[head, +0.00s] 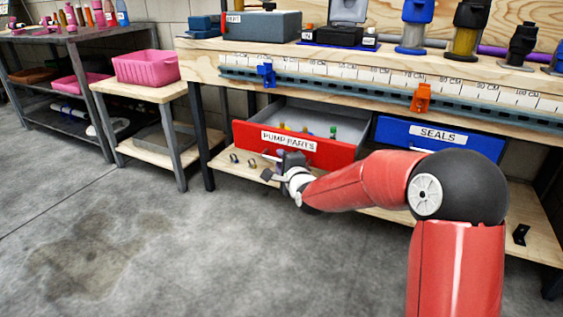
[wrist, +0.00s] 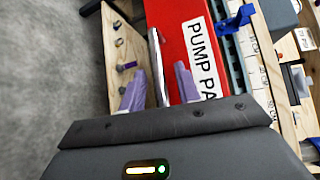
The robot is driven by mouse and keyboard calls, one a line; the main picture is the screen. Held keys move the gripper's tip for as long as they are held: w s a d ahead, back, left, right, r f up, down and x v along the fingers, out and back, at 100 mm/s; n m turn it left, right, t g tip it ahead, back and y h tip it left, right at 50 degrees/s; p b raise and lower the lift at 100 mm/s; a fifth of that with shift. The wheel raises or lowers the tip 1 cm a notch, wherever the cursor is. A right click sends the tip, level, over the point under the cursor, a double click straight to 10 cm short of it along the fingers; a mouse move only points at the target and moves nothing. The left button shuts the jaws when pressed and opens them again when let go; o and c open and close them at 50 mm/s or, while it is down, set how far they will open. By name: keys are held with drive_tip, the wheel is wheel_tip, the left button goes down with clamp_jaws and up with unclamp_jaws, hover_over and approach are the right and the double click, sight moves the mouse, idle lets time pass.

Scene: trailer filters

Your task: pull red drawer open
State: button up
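The red drawer (head: 335,153), labelled PUMP PARTS, stands pulled out from under the workbench. Its inside and several small parts show in the head view. In the wrist view its red front (wrist: 180,35) carries a metal bar handle (wrist: 156,55). My gripper (head: 272,166) is at the drawer front, low and left of centre in the head view. In the wrist view the two purple fingers of my gripper (wrist: 160,88) are apart, one on each side of the handle, with gaps visible beside the bar. The lower end of the handle is partly hidden by my gripper body.
A closed blue drawer (head: 438,138), labelled SEALS, is to the right. A low wooden shelf (head: 228,162) with small fittings lies below the red drawer. A side table with a pink bin (head: 146,68) stands left. The concrete floor (head: 130,240) in front is clear.

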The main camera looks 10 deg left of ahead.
drive_tip(key=v, duration=0.7)
drive_tip(key=shift+s+p, duration=0.2)
drive_tip(key=shift+p, duration=0.1)
drive_tip(key=shift+r, duration=0.1)
drive_tip(key=s+d+r+n+g+h+p, duration=0.25)
drive_tip(key=s+d+r+n+p, duration=0.2)
drive_tip(key=s+d, duration=0.3)
drive_tip(key=s+d+r+n+g+h+p, duration=0.2)
drive_tip(key=s+d+r+n+h+p, duration=0.25)
drive_tip(key=s, duration=0.45)
drive_tip(key=s+d+r+n+g+p, duration=0.1)
drive_tip(key=s+d, duration=0.3)
drive_tip(key=s, duration=0.5)
drive_tip(key=s+d+r+n+g+p, duration=0.1)
drive_tip(key=s+d+r+n+g, duration=0.1)
drive_tip(key=s, duration=0.7)
drive_tip(key=shift+d+r+n+g, duration=0.25)
drive_tip(key=shift+d+n+g, duration=0.65)
drive_tip(key=shift+n, duration=0.3)
